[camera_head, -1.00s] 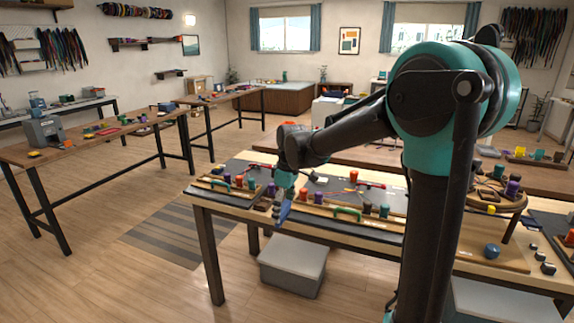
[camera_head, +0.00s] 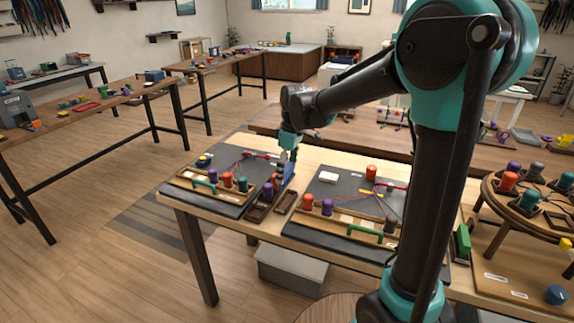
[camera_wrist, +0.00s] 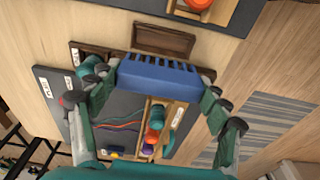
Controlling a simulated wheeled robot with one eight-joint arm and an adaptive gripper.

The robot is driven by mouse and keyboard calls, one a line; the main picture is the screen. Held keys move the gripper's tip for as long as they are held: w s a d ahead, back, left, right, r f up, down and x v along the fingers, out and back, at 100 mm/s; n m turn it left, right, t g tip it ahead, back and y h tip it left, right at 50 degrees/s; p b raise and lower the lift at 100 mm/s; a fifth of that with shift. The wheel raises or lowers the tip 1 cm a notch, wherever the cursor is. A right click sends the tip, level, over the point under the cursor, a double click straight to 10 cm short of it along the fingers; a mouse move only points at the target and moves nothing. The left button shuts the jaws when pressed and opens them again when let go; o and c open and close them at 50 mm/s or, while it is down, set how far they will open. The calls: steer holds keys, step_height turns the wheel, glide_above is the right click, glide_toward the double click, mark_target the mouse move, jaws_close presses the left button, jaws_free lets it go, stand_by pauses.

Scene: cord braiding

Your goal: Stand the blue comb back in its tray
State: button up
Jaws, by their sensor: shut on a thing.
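My gripper (camera_head: 288,153) is shut on the blue comb (camera_head: 288,174), with one finger at each end of it. One open tray (camera_wrist: 163,40) shows empty just past the comb in the wrist view; a tray (camera_head: 258,213) also shows in the head view. I cannot tell whether the comb touches a tray.
The left mat (camera_head: 232,207) bears a green handle and several coloured spools. The right mat (camera_head: 305,233) bears more spools, cords and another green handle (camera_head: 365,233). An orange spool (camera_wrist: 198,4) stands beyond the empty tray. A round stand (camera_head: 487,205) is at the right.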

mark_target(286, 184)
steer(key=shift+f, duration=2.85)
steer(key=shift+f, duration=1.45)
steer(key=o, duration=1.2)
